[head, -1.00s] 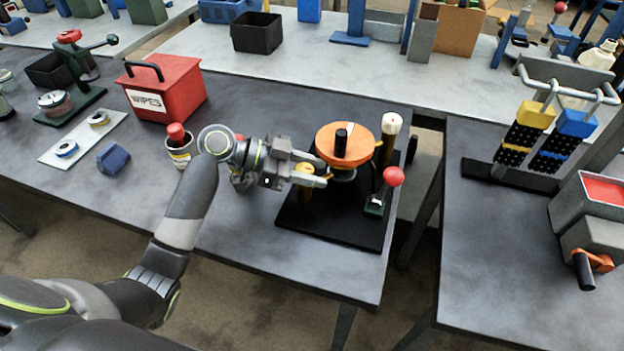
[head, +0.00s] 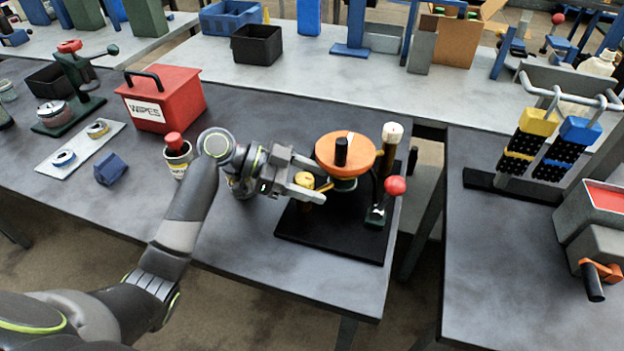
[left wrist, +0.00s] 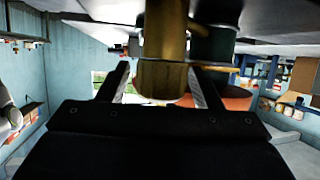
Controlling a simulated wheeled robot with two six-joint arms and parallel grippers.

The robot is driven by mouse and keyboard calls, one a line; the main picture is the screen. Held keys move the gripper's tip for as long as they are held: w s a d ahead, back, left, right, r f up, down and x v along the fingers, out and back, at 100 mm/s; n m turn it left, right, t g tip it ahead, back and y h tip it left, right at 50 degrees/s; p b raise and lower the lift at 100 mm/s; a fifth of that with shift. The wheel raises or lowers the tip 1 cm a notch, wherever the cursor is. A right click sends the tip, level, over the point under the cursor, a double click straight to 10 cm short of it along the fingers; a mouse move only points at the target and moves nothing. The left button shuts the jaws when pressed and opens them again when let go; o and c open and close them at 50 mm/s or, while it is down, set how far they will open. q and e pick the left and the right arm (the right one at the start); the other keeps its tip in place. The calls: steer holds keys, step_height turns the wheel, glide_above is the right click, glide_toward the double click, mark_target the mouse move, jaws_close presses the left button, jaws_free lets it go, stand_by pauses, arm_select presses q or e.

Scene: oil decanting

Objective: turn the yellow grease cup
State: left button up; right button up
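The yellow grease cup (head: 303,180) stands on a brass post at the left side of the black-based device (head: 335,238), beside its orange handwheel (head: 360,152). My left gripper (head: 314,184) reaches in from the left with its fingers on either side of the cup. In the left wrist view the brass-yellow cup and post (left wrist: 163,62) stand between the two spread fingers, with a visible gap on the left side. Contact on the right side cannot be told. My right gripper is not in view.
A red ball lever (head: 395,186) and a brass post with a white top (head: 391,135) stand on the device's right side. A red-topped can (head: 177,154) and a red wipes box (head: 163,95) are to the left. The table front is clear.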

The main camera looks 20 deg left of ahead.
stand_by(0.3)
arm_select(q)
steer(key=shift+s+a+r, duration=0.1)
steer(key=shift+a+r, duration=0.05)
steer(key=shift+a, duration=0.35)
steer(key=b+v, duration=0.2)
steer(key=v, duration=1.4)
steer(key=shift+a+b, duration=0.15)
steer(key=shift+b, duration=0.25)
steer(key=shift+r, duration=0.1)
